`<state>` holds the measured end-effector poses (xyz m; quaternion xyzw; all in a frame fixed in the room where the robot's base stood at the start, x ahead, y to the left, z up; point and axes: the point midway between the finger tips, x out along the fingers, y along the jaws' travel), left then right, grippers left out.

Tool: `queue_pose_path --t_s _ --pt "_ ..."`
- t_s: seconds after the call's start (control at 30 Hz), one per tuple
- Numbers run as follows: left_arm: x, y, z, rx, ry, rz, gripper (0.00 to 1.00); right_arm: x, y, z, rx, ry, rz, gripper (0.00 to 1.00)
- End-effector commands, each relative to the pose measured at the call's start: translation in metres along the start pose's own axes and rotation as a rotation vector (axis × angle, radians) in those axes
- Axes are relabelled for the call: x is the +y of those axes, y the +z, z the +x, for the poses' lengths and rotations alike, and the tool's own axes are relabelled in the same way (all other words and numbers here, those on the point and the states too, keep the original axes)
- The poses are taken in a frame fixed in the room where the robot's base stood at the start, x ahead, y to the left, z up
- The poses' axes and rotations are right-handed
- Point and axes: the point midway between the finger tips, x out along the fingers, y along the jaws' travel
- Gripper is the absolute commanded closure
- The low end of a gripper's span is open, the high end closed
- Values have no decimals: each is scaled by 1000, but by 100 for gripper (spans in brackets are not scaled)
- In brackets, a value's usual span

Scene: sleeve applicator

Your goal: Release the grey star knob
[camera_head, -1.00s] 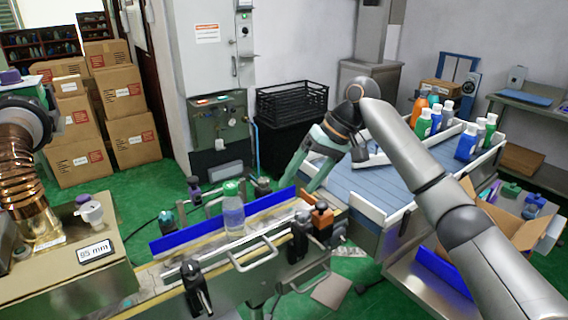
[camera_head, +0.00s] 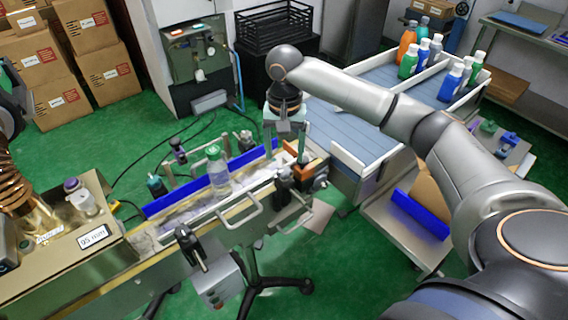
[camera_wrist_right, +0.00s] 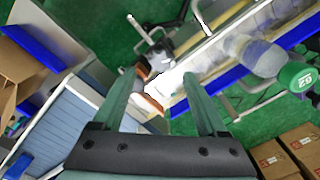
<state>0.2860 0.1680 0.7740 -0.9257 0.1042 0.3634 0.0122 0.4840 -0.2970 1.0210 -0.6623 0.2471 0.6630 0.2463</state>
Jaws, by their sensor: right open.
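My right gripper (camera_head: 286,152) is open and points down over the right end of the conveyor, beside an orange block (camera_head: 310,168). In the right wrist view the two green fingers (camera_wrist_right: 158,92) are wide apart with nothing held between them. A dark knob (camera_wrist_right: 142,68) and the orange block (camera_wrist_right: 150,103) show beyond and between the fingers, apart from them. Several dark knobs and clamps line the conveyor, one of them at its front (camera_head: 186,236). I cannot tell for certain which is the grey star knob. My left gripper is not in view.
A clear bottle with a green cap (camera_head: 217,170) stands on the conveyor by a blue guide rail (camera_head: 163,202). It also shows in the right wrist view (camera_wrist_right: 262,58). A blue-grey slatted table (camera_head: 345,112) with bottles lies behind my right arm.

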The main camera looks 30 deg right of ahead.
Motion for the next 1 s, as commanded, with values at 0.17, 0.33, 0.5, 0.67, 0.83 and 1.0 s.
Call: queue_pose_path --t_s 0.17,0.33,0.5,0.67,0.83,1.0 --pt "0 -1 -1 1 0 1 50 1 0 32 -1 2 0 25" --pt "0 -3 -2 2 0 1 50 0 0 49 -1 1 -1 25" --pt "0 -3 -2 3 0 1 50 0 0 53 1 -1 -1 25" --pt "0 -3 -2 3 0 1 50 0 0 53 1 -1 -2 25" --pt "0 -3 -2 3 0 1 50 0 0 53 1 -1 -2 40" --pt "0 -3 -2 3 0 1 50 0 0 53 0 -1 -2 60"
